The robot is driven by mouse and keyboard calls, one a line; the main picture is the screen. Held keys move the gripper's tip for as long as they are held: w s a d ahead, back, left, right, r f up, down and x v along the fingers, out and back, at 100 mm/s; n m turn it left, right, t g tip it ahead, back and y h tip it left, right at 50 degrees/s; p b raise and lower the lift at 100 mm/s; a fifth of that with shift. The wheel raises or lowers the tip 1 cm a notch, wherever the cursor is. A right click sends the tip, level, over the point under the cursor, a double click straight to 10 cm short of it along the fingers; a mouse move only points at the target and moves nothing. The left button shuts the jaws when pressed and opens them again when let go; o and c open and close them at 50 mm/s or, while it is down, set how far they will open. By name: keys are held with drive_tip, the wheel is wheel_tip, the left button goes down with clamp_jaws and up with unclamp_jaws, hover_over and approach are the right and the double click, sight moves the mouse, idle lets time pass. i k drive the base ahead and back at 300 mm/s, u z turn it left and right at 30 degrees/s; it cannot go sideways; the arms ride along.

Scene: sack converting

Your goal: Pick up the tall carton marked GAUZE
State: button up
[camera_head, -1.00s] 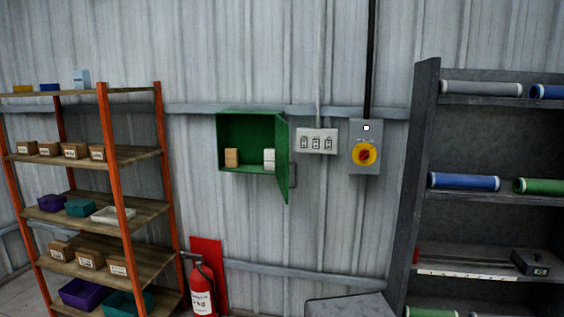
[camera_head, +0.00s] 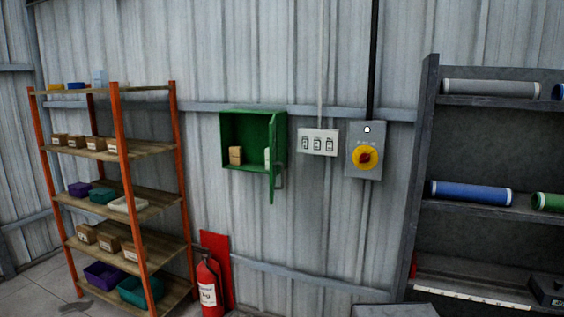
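An open green wall cabinet (camera_head: 245,111) hangs on the corrugated wall near the middle of the head view. Inside it a small tan carton (camera_head: 235,155) stands at the left of the cabinet floor. A pale carton (camera_head: 267,155) stands at the right, partly hidden by the cabinet door (camera_head: 272,170), which is swung out toward me. No marking can be read on either carton, so I cannot tell which one says GAUZE. My gripper is not in view.
An orange-post shelf (camera_head: 127,185) with boxes and bins stands left. A fire extinguisher (camera_head: 209,287) stands below the cabinet. A switch panel (camera_head: 318,142) and a yellow-red rotary switch (camera_head: 365,157) are right of it. A dark rack (camera_head: 421,200) with rolls stands at right.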

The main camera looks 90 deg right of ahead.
sight(100, 76)
drive_tip(key=u, duration=0.1)
drive_tip(key=k, duration=1.55)
drive_tip(key=z, duration=2.25)
drive_tip(key=i, duration=0.95)
drive_tip(key=u, duration=0.05)
